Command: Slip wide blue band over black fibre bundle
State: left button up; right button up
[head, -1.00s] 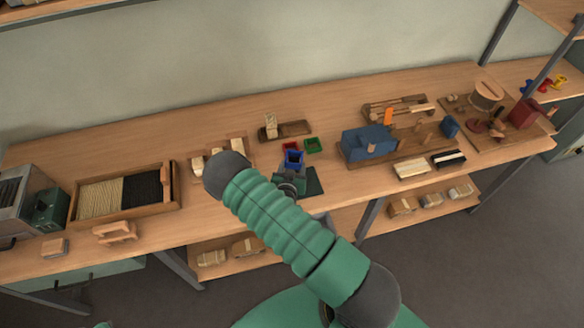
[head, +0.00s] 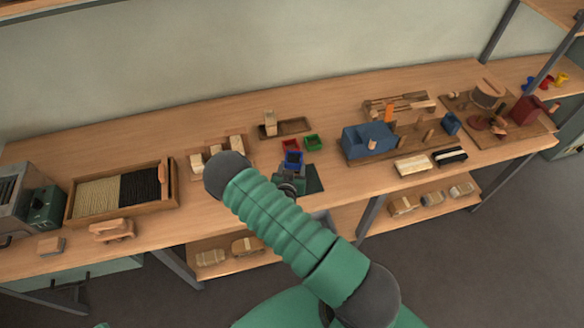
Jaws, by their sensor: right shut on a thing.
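The wide blue band (head: 293,158) is an open, square-looking ring in the middle of the bench. My right gripper (head: 291,168) is shut on its near side; the fingers are small and partly hidden by my green arm. Black fibres (head: 145,185) lie in the right half of a wooden tray at the left. A black-topped block (head: 449,156) lies at the right front; I cannot tell whether it is a fibre bundle. The band is apart from both. A pale bundle (head: 270,122) stands upright in a small wooden tray behind the band. My left gripper is not in view.
A red band (head: 290,145) and a green band (head: 312,142) sit just behind the blue one. A dark green mat (head: 314,180) is beside my gripper. A blue block fixture (head: 368,138) stands to the right. The back left of the bench (head: 110,130) is clear.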

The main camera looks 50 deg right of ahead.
jog(key=shift+f+b, duration=0.9)
jog(key=shift+f, duration=0.2)
jog(key=shift+f, duration=0.1)
jog(key=o, duration=1.4)
jog(key=o, duration=0.4)
